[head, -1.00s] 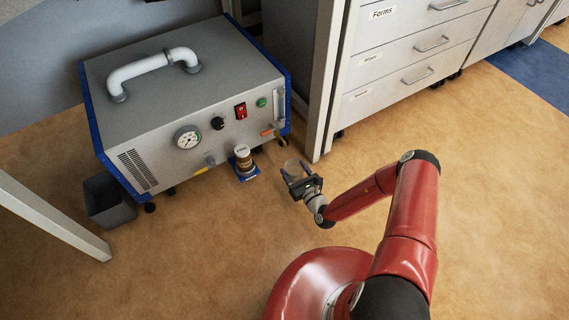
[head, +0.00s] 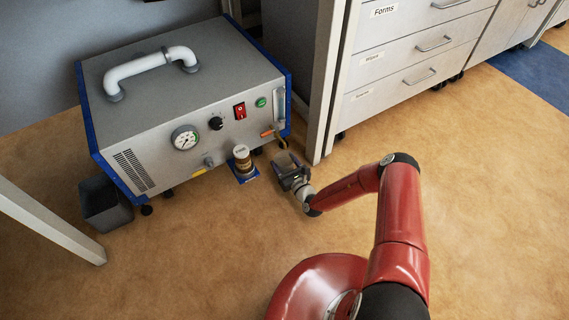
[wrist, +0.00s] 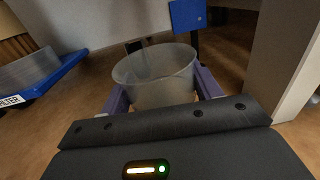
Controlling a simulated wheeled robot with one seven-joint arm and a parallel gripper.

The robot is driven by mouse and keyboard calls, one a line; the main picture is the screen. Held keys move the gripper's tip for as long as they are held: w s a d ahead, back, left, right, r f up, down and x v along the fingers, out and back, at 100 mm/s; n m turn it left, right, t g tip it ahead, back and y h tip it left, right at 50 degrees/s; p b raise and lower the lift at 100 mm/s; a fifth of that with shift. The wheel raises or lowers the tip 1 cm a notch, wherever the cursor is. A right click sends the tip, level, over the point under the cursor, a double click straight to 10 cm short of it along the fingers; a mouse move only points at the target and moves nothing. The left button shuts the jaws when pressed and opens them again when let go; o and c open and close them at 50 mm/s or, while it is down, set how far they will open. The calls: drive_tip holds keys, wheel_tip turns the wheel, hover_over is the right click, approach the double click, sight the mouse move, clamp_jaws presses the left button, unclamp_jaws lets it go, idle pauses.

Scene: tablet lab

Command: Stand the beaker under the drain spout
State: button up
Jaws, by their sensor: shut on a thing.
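The beaker (wrist: 155,78) is a clear, open-topped cup. In the wrist view it stands upright between my gripper's two purple-grey fingers (wrist: 160,96), which are shut on it. In the head view my gripper (head: 289,172) holds the beaker (head: 284,160) low, close to the right front corner of the grey machine (head: 190,105). An orange-handled drain valve (head: 268,133) is on that corner. The spout's outlet is too small to make out, so I cannot tell whether the beaker is beneath it.
A brown-and-white filter jar (head: 242,157) stands on a blue bracket (head: 245,176), left of the beaker. A pale table leg (head: 322,100) rises close on the right. A dark bin (head: 104,203) sits at the machine's left.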

drive_tip(key=shift+f, duration=0.1)
drive_tip(key=o, duration=1)
drive_tip(key=shift+o, duration=0.2)
